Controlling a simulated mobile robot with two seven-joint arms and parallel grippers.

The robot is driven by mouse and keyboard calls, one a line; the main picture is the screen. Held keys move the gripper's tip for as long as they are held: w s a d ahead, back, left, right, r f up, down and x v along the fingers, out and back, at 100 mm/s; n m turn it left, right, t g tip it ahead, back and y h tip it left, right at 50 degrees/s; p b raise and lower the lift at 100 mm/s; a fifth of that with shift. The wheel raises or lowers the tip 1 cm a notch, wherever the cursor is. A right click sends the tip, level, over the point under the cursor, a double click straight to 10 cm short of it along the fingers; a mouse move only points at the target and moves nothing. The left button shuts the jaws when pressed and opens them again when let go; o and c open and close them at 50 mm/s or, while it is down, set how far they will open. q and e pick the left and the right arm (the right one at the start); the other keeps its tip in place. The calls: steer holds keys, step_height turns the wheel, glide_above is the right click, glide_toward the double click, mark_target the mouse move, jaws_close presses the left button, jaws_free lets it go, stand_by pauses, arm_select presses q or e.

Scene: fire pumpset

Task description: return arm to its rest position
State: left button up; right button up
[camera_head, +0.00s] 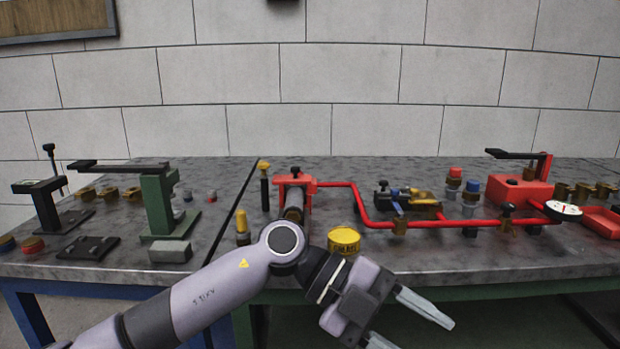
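My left arm comes in from the lower left, and its elbow and wrist cross in front of the table's near edge. My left gripper (418,335) is low at the bottom middle, in front of the table edge. Its two pale fingers are spread apart with nothing between them, and the lower finger is partly cut off by the frame. It is clear of the items on the table. My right gripper is not in view.
A grey bench (450,264) runs across the view. It holds a red pipe assembly (362,208), a yellow round can (344,240) close behind my wrist, a white gauge (563,210), a red tray (602,221) and a green stand (158,205). A block wall (350,75) stands behind.

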arm_select(q)
steer(key=w+a+n+t+h, duration=0.4)
steer(key=a+n+t+h, duration=0.2)
steer(key=n+t+h, duration=0.6)
steer(key=w+a+f+n+t+y, duration=0.2)
steer(key=a+f+n+t+y, duration=1)
steer(key=n, duration=0.3)
steer(key=s+a+f+n+g+y, duration=0.4)
steer(key=a+f+y, duration=0.3)
steer(key=f, duration=0.4)
steer(key=s+a+f+n+g+y, duration=0.1)
steer(key=s+a+f+g, duration=0.15)
steer(key=s+f, duration=0.3)
steer(key=s+a+f+g+y, duration=0.2)
steer(key=s+a+f, duration=0.2)
steer(key=s, duration=0.2)
step_height(320, 180, up, 11)
steer(key=s+a+p, duration=0.1)
steer(key=p, duration=1.3)
steer(key=shift+r, duration=0.2)
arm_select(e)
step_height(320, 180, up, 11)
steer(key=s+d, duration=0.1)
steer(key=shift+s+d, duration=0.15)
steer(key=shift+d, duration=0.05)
arm_select(q)
steer(key=shift+a+t, duration=0.1)
steer(key=shift+t, duration=0.15)
